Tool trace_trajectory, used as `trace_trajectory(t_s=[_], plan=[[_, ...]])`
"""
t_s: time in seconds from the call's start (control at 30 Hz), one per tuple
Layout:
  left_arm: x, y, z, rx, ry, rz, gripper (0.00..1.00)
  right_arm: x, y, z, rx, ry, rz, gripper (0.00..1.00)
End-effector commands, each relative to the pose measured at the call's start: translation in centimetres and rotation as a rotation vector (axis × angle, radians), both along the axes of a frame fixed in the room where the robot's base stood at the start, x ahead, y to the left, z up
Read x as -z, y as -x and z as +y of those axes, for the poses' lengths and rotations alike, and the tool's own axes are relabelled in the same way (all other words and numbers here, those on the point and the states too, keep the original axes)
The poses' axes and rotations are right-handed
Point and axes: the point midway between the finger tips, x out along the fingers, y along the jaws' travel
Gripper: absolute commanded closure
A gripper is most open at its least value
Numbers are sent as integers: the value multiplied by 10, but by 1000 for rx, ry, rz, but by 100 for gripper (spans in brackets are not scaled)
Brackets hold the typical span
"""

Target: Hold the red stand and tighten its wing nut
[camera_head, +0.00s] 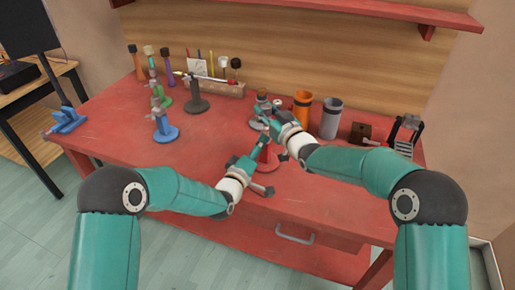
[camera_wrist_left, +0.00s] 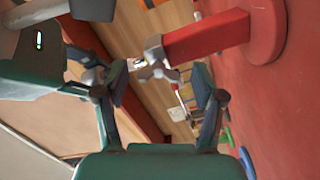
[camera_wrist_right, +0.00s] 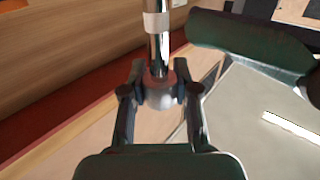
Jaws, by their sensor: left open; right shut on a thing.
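The red stand (camera_head: 268,158) stands near the front middle of the red bench. Its round base (camera_wrist_left: 268,30) and red column (camera_wrist_left: 205,37) show in the left wrist view, with the silver wing nut (camera_wrist_left: 155,66) at the column's end. My left gripper (camera_head: 263,143) is open beside the stand; in the left wrist view its fingertips (camera_wrist_left: 160,72) lie either side of the wing nut, and I cannot tell if they touch it. My right gripper (camera_head: 272,119) is shut on a grey round piece (camera_wrist_right: 160,95) below a chrome rod (camera_wrist_right: 158,45), which appears to belong to the stand.
A blue stand (camera_head: 166,133), a green stand and a dark grey stand (camera_head: 197,103) stand left and behind. An orange cup (camera_head: 302,106), a grey cup (camera_head: 331,118) and a brown block (camera_head: 360,131) are at the right. The bench's front left is clear.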

Motion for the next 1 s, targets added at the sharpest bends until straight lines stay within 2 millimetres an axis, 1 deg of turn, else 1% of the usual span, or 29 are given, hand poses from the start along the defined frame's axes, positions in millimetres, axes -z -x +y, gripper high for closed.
trace_trajectory(t_s=[0.03,0.07,0.3,0.4,0.77,1.0], plan=[[0,0,0,0,0,0,31,0,0,0,0,-1,-1,100],[0,0,0,0,0,0,36,0,0,0,0,-1,-1,100],[0,0,0,0,0,1,76,0,0,0,0,-1,-1,100],[1,0,1,-1,-1,2,92,0,0,0,0,-1,-1,100],[2,0,1,-3,-45,-16,92,0,0,0,1,-1,-1,100],[2,0,2,-2,-171,-66,92,0,0,0,1,-1,-1,100]])
